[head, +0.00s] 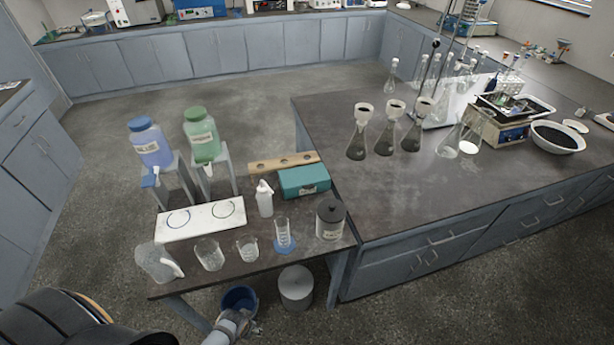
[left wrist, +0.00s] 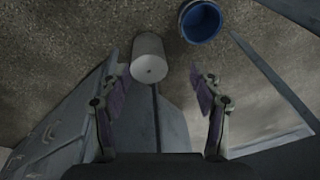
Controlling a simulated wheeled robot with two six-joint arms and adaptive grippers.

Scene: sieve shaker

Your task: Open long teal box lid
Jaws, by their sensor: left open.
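The teal box (head: 304,182) sits at the back right of the small dark table in the head view, with a small label on its front. Its lid looks closed. My left gripper (left wrist: 160,84) is open and empty in the left wrist view, with its two fingers apart. In the head view part of my left arm shows at the bottom, low beside the table's front edge and well away from the box. The box is not in the left wrist view. My right gripper is not in view.
A wooden rack (head: 284,162), white squeeze bottle (head: 265,198) and dark lidded jar (head: 330,218) stand around the box. Beakers and a cylinder (head: 283,235) line the table's front. A blue bucket (head: 239,299) and grey bin (head: 296,287) stand on the floor.

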